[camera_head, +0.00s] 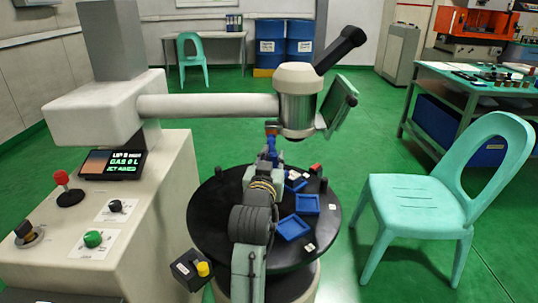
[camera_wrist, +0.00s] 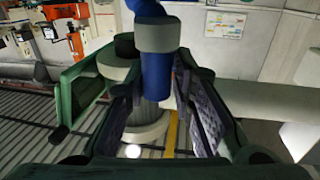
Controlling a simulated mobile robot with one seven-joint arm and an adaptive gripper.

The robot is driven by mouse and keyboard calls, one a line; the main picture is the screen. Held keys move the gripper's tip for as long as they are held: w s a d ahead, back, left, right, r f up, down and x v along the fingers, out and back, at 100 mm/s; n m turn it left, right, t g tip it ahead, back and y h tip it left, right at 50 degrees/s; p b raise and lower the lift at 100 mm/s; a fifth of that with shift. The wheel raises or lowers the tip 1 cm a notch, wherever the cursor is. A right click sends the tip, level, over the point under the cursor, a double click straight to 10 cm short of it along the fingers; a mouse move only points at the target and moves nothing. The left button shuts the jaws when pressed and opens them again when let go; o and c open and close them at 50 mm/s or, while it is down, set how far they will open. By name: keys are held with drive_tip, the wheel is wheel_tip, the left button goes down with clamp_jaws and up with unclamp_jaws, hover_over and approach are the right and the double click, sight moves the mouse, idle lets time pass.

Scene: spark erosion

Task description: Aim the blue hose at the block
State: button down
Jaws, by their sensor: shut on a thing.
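The blue hose (camera_head: 272,150) hangs under the machine's head, with an orange part at its top, above the black round table (camera_head: 215,215). In the wrist view its blue segment (camera_wrist: 157,78) and a grey collar above it stand between the two dark green fingers of my gripper (camera_wrist: 155,95). The gripper is shut on the hose; my arm hides most of the grip in the head view. I cannot pick out the block for certain. A small red piece (camera_head: 315,168) lies near the far right of the round table.
Blue trays (camera_head: 293,228) lie on the right of the round table. The machine's white column, with control panel and small screen (camera_head: 112,164), is at left; its lettering is blurred. A turquoise chair (camera_head: 415,195) stands at right. A green floor gap separates chair and table.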

drive_tip(key=shift+d, duration=0.5)
drive_tip(key=c, duration=1.4)
unclamp_jaws()
drive_tip(key=shift+d, duration=0.1)
drive_tip(key=shift+c, duration=0.2)
drive_tip(key=shift+a, duration=0.2)
drive_tip(key=shift+s+a, duration=0.1)
drive_tip(key=shift+s, duration=0.15)
drive_tip(key=s+a, duration=0.1)
drive_tip(key=s, duration=0.5)
drive_tip(key=shift+s, duration=0.4)
